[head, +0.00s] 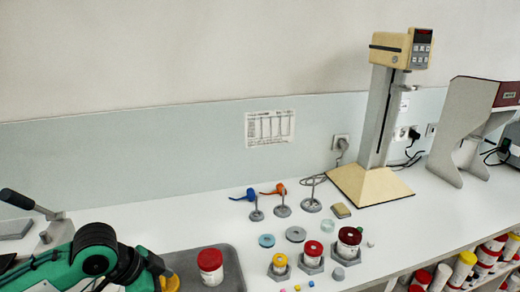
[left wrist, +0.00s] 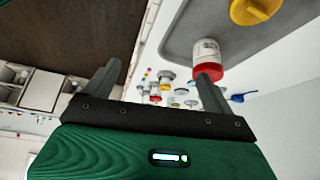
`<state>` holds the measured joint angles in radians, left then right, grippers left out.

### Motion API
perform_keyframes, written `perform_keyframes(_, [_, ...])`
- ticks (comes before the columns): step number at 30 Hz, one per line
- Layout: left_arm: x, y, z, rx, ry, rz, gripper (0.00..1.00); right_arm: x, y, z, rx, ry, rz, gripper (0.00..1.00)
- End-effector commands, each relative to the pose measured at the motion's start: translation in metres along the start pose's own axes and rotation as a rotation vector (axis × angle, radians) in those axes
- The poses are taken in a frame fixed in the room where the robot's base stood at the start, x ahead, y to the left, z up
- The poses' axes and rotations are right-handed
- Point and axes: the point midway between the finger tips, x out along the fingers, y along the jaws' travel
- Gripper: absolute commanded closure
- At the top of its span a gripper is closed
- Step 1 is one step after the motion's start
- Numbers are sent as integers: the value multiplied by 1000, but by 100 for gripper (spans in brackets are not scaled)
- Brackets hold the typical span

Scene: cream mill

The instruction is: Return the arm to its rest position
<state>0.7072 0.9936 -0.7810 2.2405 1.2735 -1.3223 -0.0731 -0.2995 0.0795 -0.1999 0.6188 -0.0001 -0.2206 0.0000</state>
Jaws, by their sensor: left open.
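My left arm (head: 95,258), green and black, comes in at the lower left of the head view. My left gripper (left wrist: 157,78) shows in the left wrist view with its two dark fingers wide apart and nothing between them. A white jar with a red lid (head: 210,266) stands on the grey tray (head: 235,270); in the left wrist view the jar (left wrist: 206,52) appears behind one finger's tip, and I cannot tell the gap. A yellow-lidded jar (head: 171,283) is partly hidden beside my arm. My right gripper is in neither view.
Jars in grey hex holders, one with a dark red lid (head: 349,238), stand at the bench front. Small stands (head: 282,205), a tall beige machine (head: 380,120) and a grey device (head: 465,125) are behind. A black-handled lever (head: 25,202) is near my arm.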

Motion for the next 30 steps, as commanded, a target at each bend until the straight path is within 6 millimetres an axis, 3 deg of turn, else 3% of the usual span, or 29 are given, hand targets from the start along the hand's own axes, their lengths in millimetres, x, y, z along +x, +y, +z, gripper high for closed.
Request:
perform_keyframes(2, [0,0,0,0,0,0,12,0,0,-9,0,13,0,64])
perform_keyframes(9, [18,12,-1,7,14,-3,12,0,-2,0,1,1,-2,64])
perform_keyframes(16, [38,26,-1,2,33,-13,12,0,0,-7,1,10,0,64])
perform_keyframes(25, [74,58,3,-62,82,-48,12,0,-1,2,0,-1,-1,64])
perform_keyframes(30, [93,77,17,-164,102,-98,12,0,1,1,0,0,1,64])
